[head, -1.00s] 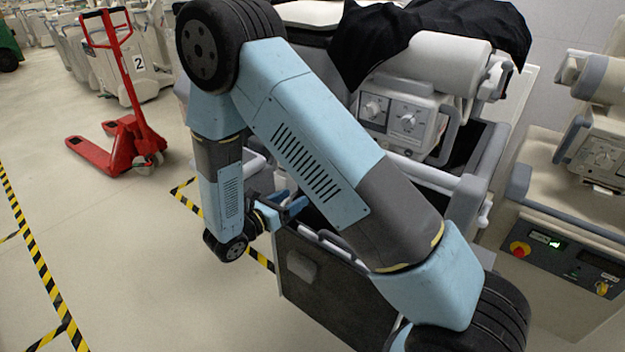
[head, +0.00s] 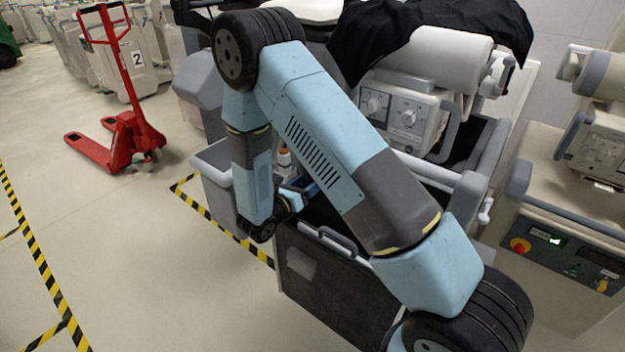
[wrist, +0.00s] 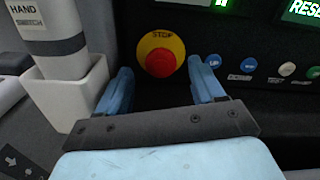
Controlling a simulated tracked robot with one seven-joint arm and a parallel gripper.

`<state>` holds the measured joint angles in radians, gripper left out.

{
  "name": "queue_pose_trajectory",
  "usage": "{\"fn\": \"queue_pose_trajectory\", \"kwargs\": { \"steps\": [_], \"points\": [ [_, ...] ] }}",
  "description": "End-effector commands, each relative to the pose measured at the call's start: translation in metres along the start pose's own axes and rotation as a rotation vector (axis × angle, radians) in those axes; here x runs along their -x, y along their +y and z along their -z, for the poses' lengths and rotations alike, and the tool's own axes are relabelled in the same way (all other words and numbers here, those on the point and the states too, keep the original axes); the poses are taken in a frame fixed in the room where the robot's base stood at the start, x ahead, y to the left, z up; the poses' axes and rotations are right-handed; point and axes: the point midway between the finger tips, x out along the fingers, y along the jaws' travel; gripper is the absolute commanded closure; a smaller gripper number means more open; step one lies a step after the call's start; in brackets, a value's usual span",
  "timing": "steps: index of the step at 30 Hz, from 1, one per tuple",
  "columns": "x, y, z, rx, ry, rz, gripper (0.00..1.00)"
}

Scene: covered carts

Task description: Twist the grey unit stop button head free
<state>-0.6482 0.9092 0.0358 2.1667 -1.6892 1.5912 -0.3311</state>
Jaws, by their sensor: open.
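The stop button head (wrist: 161,63) is a red round knob on a yellow disc marked STOP, set on a dark panel in the wrist view. My gripper (wrist: 161,78) is open. Its two blue fingers stand apart to the left and right of the button in the picture, with a gap on each side. I cannot tell how far the button is beyond the fingertips. The grey unit's button is hidden there.
In the wrist view, a white holder (wrist: 72,100) with a hand switch is left of the fingers, and a blue button (wrist: 214,61) sits close to the right finger. A beige unit at right has another stop button (head: 519,247). A red pallet jack (head: 125,130) stands on open floor.

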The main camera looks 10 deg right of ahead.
Motion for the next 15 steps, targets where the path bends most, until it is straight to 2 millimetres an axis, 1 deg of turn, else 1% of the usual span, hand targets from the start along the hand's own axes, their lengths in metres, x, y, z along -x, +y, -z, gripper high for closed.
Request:
{"fn": "queue_pose_trajectory", "kwargs": {
  "steps": [1, 3, 6, 10, 15],
  "points": [
    [-0.007, 0.000, 0.000, 0.000, 0.000, 0.001, 0.32],
    [-0.015, 0.000, 0.000, 0.000, 0.000, 0.002, 0.32],
    [-0.023, 0.000, 0.000, 0.000, 0.000, 0.000, 0.32],
    [-0.028, 0.000, 0.000, 0.000, 0.000, 0.000, 0.32],
    [-0.029, 0.000, 0.000, 0.000, 0.000, 0.000, 0.32]
  ]
}}
